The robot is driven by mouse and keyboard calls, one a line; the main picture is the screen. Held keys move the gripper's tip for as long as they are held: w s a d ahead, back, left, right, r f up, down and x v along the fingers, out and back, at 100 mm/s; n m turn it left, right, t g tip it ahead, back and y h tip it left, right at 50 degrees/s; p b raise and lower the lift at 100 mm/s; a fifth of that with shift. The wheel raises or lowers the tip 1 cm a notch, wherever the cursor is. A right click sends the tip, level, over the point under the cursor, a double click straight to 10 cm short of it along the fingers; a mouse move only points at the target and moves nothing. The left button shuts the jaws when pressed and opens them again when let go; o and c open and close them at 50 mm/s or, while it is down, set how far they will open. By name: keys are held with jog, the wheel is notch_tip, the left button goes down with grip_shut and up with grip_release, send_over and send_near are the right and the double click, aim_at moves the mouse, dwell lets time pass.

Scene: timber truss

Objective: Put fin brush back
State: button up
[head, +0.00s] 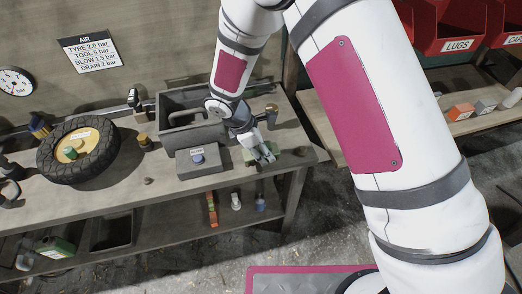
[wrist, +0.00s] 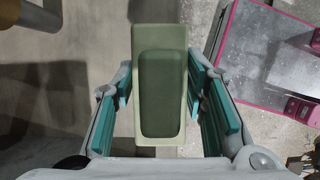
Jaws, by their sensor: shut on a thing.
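A pale green oblong block (wrist: 161,95) with a recessed darker face sits between the teal finger pads in the wrist view. My gripper (wrist: 160,78) is shut on it. No bristles show, so I cannot tell from its look whether it is the fin brush. In the head view my gripper (head: 265,155) is low at the right end of the workbench (head: 160,193), with green (head: 249,156) showing beside the fingers. The underside of the block is hidden, and I cannot tell whether it touches the bench.
A tyre (head: 78,150) lies farther left. Several small things stand on the lower shelf (head: 180,226). Red bins (head: 450,28) hang at upper right.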

jog(key=shift+w+a+f, duration=0.1)
jog(key=shift+w+a, duration=0.05)
jog(key=shift+w, duration=0.45)
jog(key=shift+w+a, duration=0.1)
jog(key=shift+w, duration=0.45)
jog(key=shift+w+f+p, duration=0.1)
jog(key=shift+f+p, duration=0.3)
jog(key=shift+f, duration=1.35)
jog(key=shift+f, duration=0.1)
jog(key=o, duration=1)
